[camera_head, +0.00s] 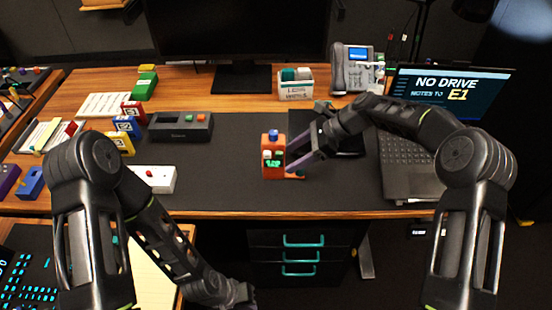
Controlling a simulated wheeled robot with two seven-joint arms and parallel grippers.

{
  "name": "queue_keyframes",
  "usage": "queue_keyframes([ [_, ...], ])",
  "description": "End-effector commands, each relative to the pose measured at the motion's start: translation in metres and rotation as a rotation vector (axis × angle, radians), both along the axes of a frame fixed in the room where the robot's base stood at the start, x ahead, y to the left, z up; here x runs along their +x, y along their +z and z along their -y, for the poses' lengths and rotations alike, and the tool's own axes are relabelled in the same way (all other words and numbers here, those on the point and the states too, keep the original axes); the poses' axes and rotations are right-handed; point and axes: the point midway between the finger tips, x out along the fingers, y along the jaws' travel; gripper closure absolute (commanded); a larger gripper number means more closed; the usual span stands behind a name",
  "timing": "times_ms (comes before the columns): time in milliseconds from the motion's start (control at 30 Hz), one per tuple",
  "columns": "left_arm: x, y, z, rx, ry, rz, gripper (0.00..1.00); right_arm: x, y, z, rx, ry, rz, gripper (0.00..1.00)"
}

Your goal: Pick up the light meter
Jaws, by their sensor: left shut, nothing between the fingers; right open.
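An upright orange device (267,170) with a blue top and small pale and green parts on its front stands on the dark desk mat. It may be the light meter, but I cannot read a label on it. My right gripper (294,154) is open just to the right of the orange device, with its fingers pointing left toward it. I cannot tell whether they touch it. My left gripper (238,298) is shut and empty, low in front of the desk's front edge and well away from the device.
A laptop (408,160) stands at the right, partly behind my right arm. A phone (354,66) and a white box (296,90) stand behind. A dark grey box (181,127), a white box with a red button (158,179) and several coloured blocks are left. Mat left of the device is clear.

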Motion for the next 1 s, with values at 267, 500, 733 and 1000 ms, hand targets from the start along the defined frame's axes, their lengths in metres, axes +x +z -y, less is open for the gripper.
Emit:
queue_keyframes([
  [267, 0.0, 0.011, 0.0, 0.0, 0.0, -0.001, 1.0, -0.005, -0.02, -0.021, 0.001, 0.002, -0.004, 0.36],
  [500, 0.0, 0.012, 0.0, 0.0, 0.0, -0.001, 1.0, -0.004, -0.037, -0.036, 0.001, 0.001, -0.001, 0.36],
  [733, 0.0, 0.012, 0.0, 0.0, 0.0, -0.001, 1.0, -0.004, -0.037, -0.036, 0.0, 0.0, 0.0, 0.36],
  [1000, 0.0, 0.012, 0.0, 0.0, 0.0, -0.001, 1.0, -0.004, -0.037, -0.036, 0.0, 0.0, 0.0, 0.36],
])
